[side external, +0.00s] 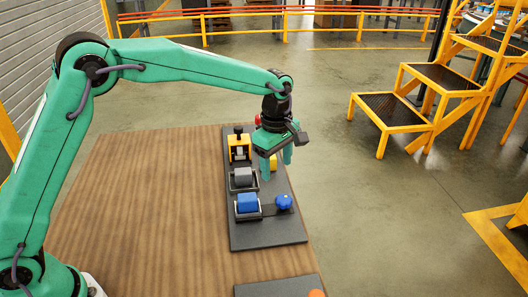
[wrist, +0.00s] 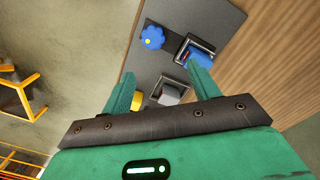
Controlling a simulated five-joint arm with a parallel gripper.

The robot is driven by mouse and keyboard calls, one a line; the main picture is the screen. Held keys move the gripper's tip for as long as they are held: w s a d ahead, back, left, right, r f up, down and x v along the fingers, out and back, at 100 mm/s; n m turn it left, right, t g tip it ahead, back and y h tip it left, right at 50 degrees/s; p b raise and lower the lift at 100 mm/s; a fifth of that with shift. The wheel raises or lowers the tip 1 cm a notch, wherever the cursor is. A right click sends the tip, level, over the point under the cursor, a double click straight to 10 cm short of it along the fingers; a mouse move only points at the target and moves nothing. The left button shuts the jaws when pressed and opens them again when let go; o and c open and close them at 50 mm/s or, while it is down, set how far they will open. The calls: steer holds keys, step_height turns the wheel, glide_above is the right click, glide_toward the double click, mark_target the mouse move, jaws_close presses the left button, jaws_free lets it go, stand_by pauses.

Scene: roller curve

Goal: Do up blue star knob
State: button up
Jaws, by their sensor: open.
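The blue star knob (side external: 284,201) sits on the dark panel (side external: 270,236), to the right of the blue roller (side external: 247,203) in its bracket. In the wrist view the knob (wrist: 152,37) shows its lobed rim and a small yellow mark at its centre. My gripper (side external: 277,166) is open and empty above the panel, farther back than the knob and level with the grey roller's row. In the wrist view the blue knob lies beyond the tips of my gripper (wrist: 160,79). How tightly the knob is turned cannot be told.
A grey roller (side external: 242,177) and a yellow roller unit (side external: 239,151) stand behind the blue one. A yellow knob (wrist: 137,101) is partly hidden by my finger. Another dark panel (side external: 270,289) with an orange part lies at the near table edge. Wood is bare to the left.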

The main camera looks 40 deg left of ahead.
mark_target(284, 199)
steer(key=shift+w+d+f+n, duration=0.2)
steer(key=shift+d+f+n, duration=0.1)
steer(key=shift+f, duration=0.2)
steer(key=shift+w+d+f+n, duration=0.15)
steer(key=shift+w+d+f, duration=0.15)
steer(key=shift+f, duration=0.25)
steer(key=shift+w+d+f+n, duration=0.15)
steer(key=shift+d+f+n, duration=0.15)
steer(key=shift+f, duration=0.2)
steer(key=shift+f, duration=0.15)
steer(key=shift+f, duration=3.75)
steer(key=c, duration=1)
steer(key=shift+o, duration=0.2)
